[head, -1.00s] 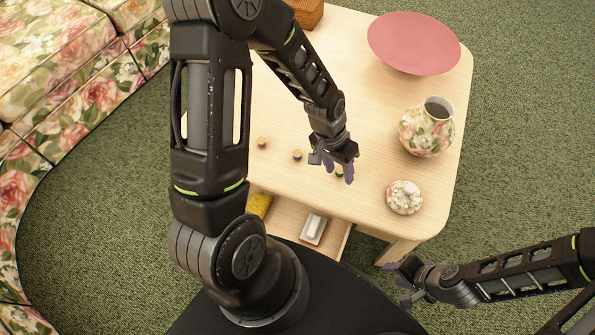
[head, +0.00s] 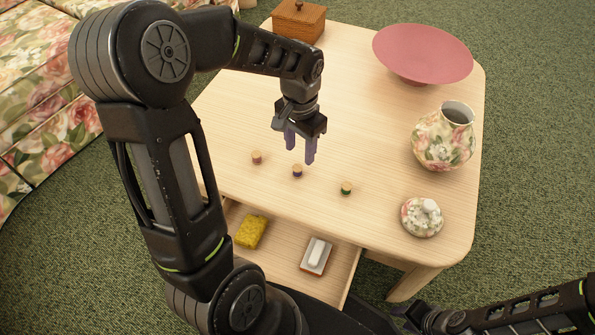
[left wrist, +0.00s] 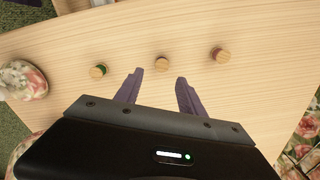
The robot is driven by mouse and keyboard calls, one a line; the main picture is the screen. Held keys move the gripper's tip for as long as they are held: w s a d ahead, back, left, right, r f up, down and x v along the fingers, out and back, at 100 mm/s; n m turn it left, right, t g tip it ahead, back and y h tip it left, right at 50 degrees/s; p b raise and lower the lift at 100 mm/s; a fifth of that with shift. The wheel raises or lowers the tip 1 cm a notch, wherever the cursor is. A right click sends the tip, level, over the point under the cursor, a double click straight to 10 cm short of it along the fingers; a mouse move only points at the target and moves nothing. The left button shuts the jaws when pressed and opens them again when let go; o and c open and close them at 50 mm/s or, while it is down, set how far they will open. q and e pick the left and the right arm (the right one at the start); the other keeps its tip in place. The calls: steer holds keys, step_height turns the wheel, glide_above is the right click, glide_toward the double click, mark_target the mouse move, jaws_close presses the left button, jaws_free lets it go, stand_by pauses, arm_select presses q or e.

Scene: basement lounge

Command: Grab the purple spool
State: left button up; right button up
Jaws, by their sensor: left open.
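Three small spools with wooden tops stand in a row on the light wooden table (head: 240,105). The middle spool (head: 297,171) looks purple; it also shows in the left wrist view (left wrist: 162,64), just beyond and between my fingertips. A green spool (head: 346,188) stands to its right, and a dull pinkish-brown spool (head: 256,157) to its left. My left gripper (head: 300,148) is open and empty, pointing down above the table near the middle spool, apart from it. My right gripper (head: 412,316) is low at the bottom right, partly cut off; its jaws are unclear.
An open drawer (head: 283,270) below the table's front edge holds a yellow sponge (head: 250,231) and a white-topped brush or eraser (head: 317,254). A floral vase (head: 442,138), its lid (head: 422,216) and a pink bowl (head: 421,52) stand at right.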

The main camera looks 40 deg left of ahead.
mark_target(298, 167)
arm_select(q)
steer(key=shift+f, duration=0.65)
steer(key=f+b, duration=0.1)
steer(key=f, duration=0.1)
steer(key=f+b, duration=0.2)
steer(key=shift+s+a+f, duration=0.15)
steer(key=shift+s+f, duration=0.05)
steer(key=shift+f, duration=0.5)
steer(key=shift+r, duration=0.1)
steer(key=shift+c, duration=0.2)
jaws_close()
